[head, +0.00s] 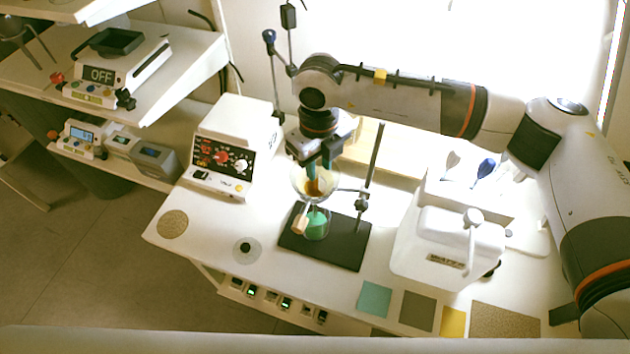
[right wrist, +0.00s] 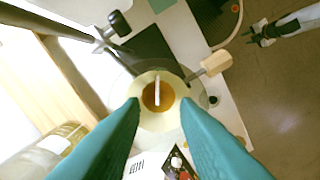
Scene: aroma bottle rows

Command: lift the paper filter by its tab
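The pale paper filter (head: 327,184) sits in a clear glass funnel above a flask of green liquid (head: 316,225). In the right wrist view the filter (right wrist: 172,122) is a cream ring around brown contents, and a thin white upright tab (right wrist: 157,91) shows at its middle. My right gripper (head: 319,177) is over the funnel, pointing down. Its teal fingers (right wrist: 160,104) are apart, one on each side of the filter, with nothing gripped between them. A small dark gripper at the top right of that view looks like my left one (right wrist: 253,37), with its prongs apart and empty.
A stand with a black base (head: 345,250) and upright rod holds the funnel. A white instrument (head: 237,148) stands left and a white machine (head: 450,245) right. The front left of the table is mostly clear.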

